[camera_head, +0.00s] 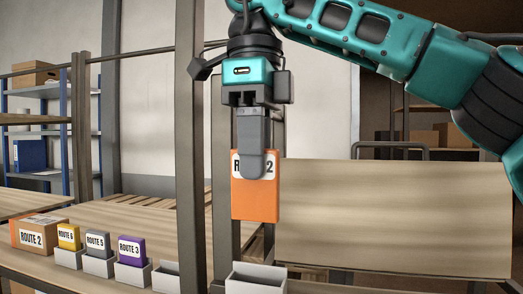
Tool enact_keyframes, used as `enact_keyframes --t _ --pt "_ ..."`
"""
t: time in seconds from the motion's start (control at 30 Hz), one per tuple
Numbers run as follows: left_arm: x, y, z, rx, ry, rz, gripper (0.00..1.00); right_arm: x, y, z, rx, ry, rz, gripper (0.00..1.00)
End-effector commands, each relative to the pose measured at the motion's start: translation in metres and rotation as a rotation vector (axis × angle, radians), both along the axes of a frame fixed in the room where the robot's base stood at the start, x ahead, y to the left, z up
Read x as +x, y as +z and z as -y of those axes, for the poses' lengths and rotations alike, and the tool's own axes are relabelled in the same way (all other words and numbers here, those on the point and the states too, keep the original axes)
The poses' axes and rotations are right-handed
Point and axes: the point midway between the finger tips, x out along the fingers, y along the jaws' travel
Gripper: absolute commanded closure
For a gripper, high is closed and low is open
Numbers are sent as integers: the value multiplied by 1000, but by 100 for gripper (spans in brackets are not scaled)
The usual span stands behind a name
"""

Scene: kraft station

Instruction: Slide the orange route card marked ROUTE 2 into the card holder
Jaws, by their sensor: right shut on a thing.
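The orange route card (255,203) hangs upright from my right gripper (252,165). The gripper is shut on its upper part, and a finger covers the middle of its label, leaving an "R" and a "2" showing. Below the card, a white open-topped card holder (256,284) stands at the bottom of the view and looks empty. The card's lower edge is above the holder and apart from it. My left gripper is not in view.
Left of the holder, white holders hold yellow ROUTE 6 (68,236), grey ROUTE 5 (97,244) and purple ROUTE 3 (132,251) cards. Another white holder (166,277) looks empty. A ROUTE 2 carton (36,238) sits far left. A grey post (190,150) stands left of my gripper.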

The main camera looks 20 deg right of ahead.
Motion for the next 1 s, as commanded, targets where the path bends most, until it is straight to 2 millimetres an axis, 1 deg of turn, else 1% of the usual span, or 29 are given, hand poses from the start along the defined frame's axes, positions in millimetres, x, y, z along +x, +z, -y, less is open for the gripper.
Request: enact_keyframes --t 0.4,0.6,0.8,1.0 --pt "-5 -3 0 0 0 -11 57 0 -29 1 1 1 0 100" --pt "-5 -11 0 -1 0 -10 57 0 -44 1 1 -1 3 100" --pt "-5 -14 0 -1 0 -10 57 -1 -53 0 1 0 2 100" --pt "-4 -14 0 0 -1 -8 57 -1 -56 0 2 -1 3 100"
